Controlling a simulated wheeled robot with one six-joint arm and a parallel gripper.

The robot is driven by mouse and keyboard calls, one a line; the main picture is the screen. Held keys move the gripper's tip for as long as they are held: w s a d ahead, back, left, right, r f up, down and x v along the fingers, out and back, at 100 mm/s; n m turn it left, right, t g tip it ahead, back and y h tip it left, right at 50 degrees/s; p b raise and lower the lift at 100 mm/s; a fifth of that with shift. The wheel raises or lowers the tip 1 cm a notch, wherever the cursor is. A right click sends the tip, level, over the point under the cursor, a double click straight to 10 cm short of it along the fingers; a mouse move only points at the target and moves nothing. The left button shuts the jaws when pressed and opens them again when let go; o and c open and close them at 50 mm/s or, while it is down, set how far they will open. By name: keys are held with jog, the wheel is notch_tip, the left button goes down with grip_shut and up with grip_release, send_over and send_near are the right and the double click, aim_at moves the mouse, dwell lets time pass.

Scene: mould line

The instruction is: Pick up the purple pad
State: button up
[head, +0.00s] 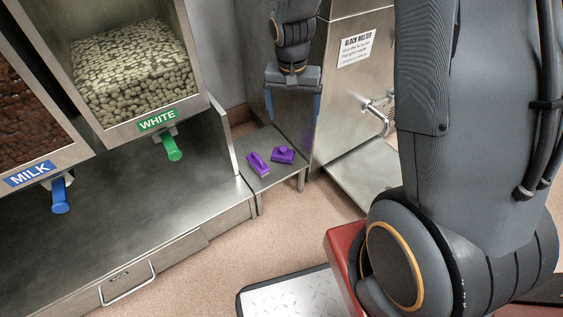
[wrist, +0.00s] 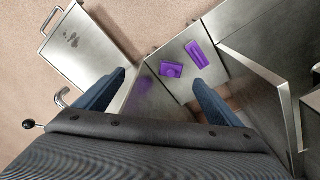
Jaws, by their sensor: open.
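Two purple things lie on a small low steel shelf (head: 272,181). The squarish one with a round knob on top, which looks like the purple pad (head: 283,155), is on the right; it also shows in the wrist view (wrist: 171,69). A longer purple piece with a raised bar (head: 257,164) lies just left of it and also shows in the wrist view (wrist: 197,54). My gripper (head: 293,117) points down above and behind them, open and empty. In the wrist view its two blue fingers (wrist: 161,84) are spread wide, with the pad beyond the gap.
The steel block melter (head: 345,85) stands close right of the shelf, with a lever tap (head: 378,112) and a lower plate (head: 365,182). On the left are the WHITE (head: 157,121) and MILK (head: 30,174) bins; a steel side panel (head: 222,133) borders the shelf.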

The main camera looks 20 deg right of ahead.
jog(key=m+b, duration=0.2)
jog(key=b, duration=0.9)
send_over(283, 147)
jog(key=f, duration=1.2)
jog(key=s+f, duration=0.1)
jog(key=f, duration=0.6)
jog(key=shift+a, duration=0.3)
jog(key=shift+w+d+f+b, duration=0.15)
jog(key=shift+f+b, duration=0.6)
jog(key=shift+f, duration=0.55)
jog(key=shift+w+f+b, duration=0.1)
jog(key=shift+f+b, duration=0.7)
jog(key=shift+f, duration=0.45)
jog(key=shift+w+d+f+b, duration=0.15)
jog(key=shift+f+b, duration=0.6)
jog(key=shift+f, duration=0.55)
jog(key=c, duration=1.2)
jog(key=shift+c, duration=0.2)
jog(key=shift+r, duration=0.15)
